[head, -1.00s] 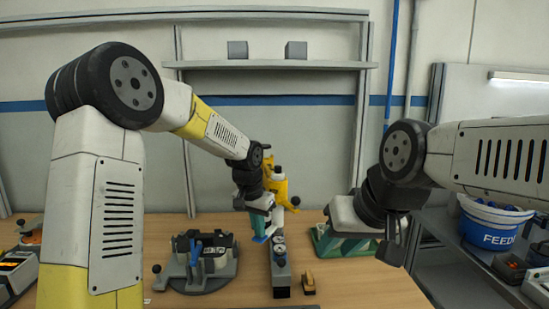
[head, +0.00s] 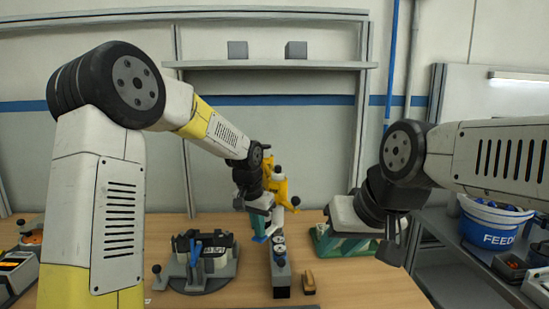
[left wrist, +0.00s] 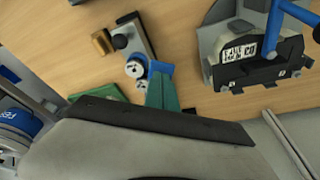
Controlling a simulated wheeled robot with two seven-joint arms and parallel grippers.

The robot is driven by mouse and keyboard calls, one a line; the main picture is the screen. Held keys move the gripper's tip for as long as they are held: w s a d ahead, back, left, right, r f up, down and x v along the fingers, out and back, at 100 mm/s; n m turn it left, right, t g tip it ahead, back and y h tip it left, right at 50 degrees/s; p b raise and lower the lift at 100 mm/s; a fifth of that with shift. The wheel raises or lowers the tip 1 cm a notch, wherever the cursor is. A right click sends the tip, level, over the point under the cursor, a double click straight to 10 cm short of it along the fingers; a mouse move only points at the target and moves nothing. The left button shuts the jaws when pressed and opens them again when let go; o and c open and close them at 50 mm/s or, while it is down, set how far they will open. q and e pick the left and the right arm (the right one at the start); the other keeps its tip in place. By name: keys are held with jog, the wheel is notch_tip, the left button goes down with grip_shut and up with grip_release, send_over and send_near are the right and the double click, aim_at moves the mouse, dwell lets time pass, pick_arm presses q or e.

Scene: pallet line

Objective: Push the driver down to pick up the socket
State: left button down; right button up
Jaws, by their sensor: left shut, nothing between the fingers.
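The yellow driver (head: 281,189) stands upright in the middle of the head view, partly hidden behind my left wrist. A dark bar (head: 281,276) with round, light-topped sockets (head: 279,250) lies on the bench below and in front of it. The sockets also show in the left wrist view (left wrist: 135,69). My left gripper (head: 260,238) points down just left of the driver and sockets. It is shut and empty; its teal fingers (left wrist: 163,92) appear close beside the sockets. I cannot tell whether it touches the driver. My right gripper (head: 392,254) hangs to the right; its fingers are unclear.
A grey fixture with a blue lever (head: 196,255) stands left of the bar. A green object (head: 345,242) sits behind my right gripper. A blue bucket (head: 492,224) is on the right shelf. The front right bench is clear.

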pick_arm(q)
jog(key=w+d+v, duration=0.1)
jog(key=v, duration=0.7)
jog(key=shift+w+r, duration=0.35)
jog(key=shift+r, duration=0.15)
jog(key=s+a+r+n+t, duration=0.1)
jog(key=s+a+r, duration=0.2)
jog(key=s+a, duration=0.25)
jog(key=s+a+r+n+t, duration=0.1)
jog(key=s+a+r+n, duration=0.2)
jog(key=s, duration=0.4)
jog(key=s+a+f+n+t, duration=0.1)
jog(key=s+a, duration=0.2)
jog(key=s, duration=0.4)
jog(key=s+a+f+n, duration=0.1)
jog(key=s+a, duration=0.1)
jog(key=s, duration=0.5)
jog(key=shift+a+f+t+h, duration=0.3)
jog(key=shift+a+t+h, duration=0.05)
jog(key=shift+t+h, duration=0.05)
